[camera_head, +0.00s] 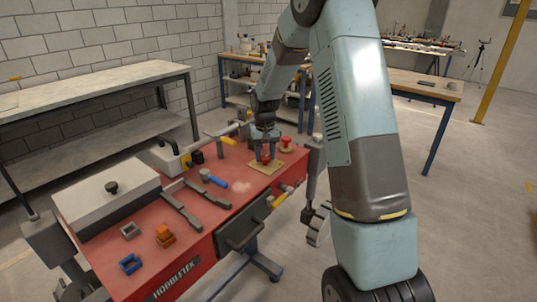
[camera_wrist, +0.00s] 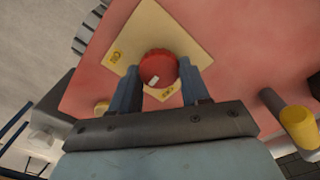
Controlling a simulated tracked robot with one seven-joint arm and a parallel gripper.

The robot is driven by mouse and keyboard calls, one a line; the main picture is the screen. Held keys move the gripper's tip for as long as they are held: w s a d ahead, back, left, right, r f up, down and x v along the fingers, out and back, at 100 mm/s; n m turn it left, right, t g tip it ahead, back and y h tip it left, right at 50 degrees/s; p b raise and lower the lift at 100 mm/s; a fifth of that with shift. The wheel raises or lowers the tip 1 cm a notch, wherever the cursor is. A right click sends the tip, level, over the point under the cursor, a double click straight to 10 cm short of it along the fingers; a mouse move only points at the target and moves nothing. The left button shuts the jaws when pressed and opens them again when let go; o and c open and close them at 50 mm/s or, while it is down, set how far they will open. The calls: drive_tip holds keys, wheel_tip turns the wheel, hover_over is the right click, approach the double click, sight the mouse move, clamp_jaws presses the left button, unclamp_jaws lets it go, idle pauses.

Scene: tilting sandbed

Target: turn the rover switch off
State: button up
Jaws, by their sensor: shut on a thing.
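A round red switch knob (camera_wrist: 158,66) with a small white mark sits on a square tan plate (camera_wrist: 186,30) with yellow labels. In the head view the knob (camera_head: 265,159) and its plate (camera_head: 266,169) are near the far right end of the red bench top. My gripper (camera_wrist: 159,70) points down at the plate, one finger on each side of the knob, and is shut on it. In the head view my gripper (camera_head: 265,137) is directly above the plate and partly hides the knob. Which way the knob is turned is unclear.
A second red knob (camera_head: 286,143) stands just behind. The red bench (camera_head: 238,203) also carries a blue-handled tool (camera_head: 214,178), dark bars (camera_head: 180,208), a grey lidded box (camera_head: 112,197) and small blocks. A yellow cylinder (camera_wrist: 299,127) is at the right in the wrist view.

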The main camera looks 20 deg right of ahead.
drive_tip(key=n, duration=0.4)
drive_tip(key=shift+s+a, duration=0.1)
drive_tip(key=shift+s, duration=0.05)
drive_tip(key=shift+f+n, duration=0.1)
drive_tip(key=shift+n, duration=1.6)
drive_tip(key=shift+d, duration=0.2)
drive_tip(key=o, duration=1)
drive_tip(key=shift+o, duration=0.2)
drive_tip(key=shift+a, duration=0.1)
